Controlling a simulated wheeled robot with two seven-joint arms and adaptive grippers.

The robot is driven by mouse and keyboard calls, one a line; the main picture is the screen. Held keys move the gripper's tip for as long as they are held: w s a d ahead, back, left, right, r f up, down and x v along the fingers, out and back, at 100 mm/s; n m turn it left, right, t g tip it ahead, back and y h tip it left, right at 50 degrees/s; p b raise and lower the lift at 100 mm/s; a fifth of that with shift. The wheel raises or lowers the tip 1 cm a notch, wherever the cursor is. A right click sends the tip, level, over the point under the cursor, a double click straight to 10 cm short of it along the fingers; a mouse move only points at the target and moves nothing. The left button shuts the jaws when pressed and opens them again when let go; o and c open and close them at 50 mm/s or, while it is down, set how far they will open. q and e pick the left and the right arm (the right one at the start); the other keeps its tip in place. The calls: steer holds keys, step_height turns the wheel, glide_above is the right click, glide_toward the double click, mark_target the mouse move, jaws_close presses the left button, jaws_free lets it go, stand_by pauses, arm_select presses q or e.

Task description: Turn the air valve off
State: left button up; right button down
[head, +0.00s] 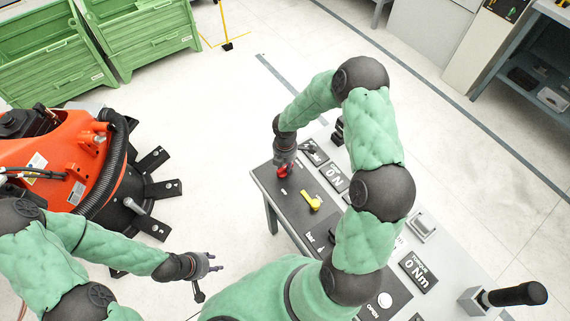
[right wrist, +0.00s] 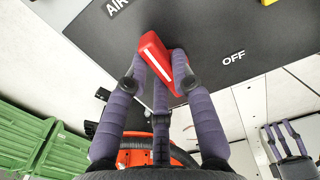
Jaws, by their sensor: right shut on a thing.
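The red air valve handle (head: 283,172) is on the dark top panel at the far left end of the bench. In the right wrist view the handle (right wrist: 153,55), with a white stripe, lies at a slant. The AIR label (right wrist: 117,6) is at its upper left and the OFF label (right wrist: 233,58) is to its right. My right gripper (right wrist: 158,72) is shut on the handle, with fingers on both sides; it also shows in the head view (head: 284,160). My left gripper (head: 208,265) is open and empty, away from the panel, over the floor.
A yellow valve handle (head: 312,200) is near the red one on the panel. Displays (head: 336,176) and a black lever (head: 515,294) are on the bench. An orange machine (head: 50,160) stands at the left, green crates (head: 150,40) behind. The floor between is clear.

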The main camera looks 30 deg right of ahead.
steer(key=m+b, duration=0.1)
steer(key=m, duration=0.1)
steer(key=m+b, duration=0.1)
steer(key=m, duration=0.1)
steer(key=shift+s+f+m, duration=0.1)
steer(key=shift+s+m, duration=0.25)
steer(key=shift+m, duration=0.05)
steer(key=m+b, duration=0.1)
steer(key=m, duration=0.1)
steer(key=m+b, duration=0.1)
steer(key=m, duration=0.1)
steer(key=shift+s+a+m, duration=0.1)
steer(key=shift+s+m, duration=0.2)
steer(key=shift+s, duration=0.1)
steer(key=m+b, duration=0.2)
steer(key=m, duration=0.2)
steer(key=shift+s+a+b, duration=0.2)
steer(key=shift+s+b, duration=0.05)
steer(key=shift+b, duration=0.15)
steer(key=shift+s+a+m+b, duration=0.15)
steer(key=shift+m+b, duration=0.3)
steer(key=shift+m, duration=0.65)
steer(key=shift+a+m+b, duration=0.15)
steer(key=shift+m+b, duration=0.25)
steer(key=shift+m, duration=0.7)
steer(key=c, duration=1)
jaws_free()
steer(key=shift+c, duration=0.2)
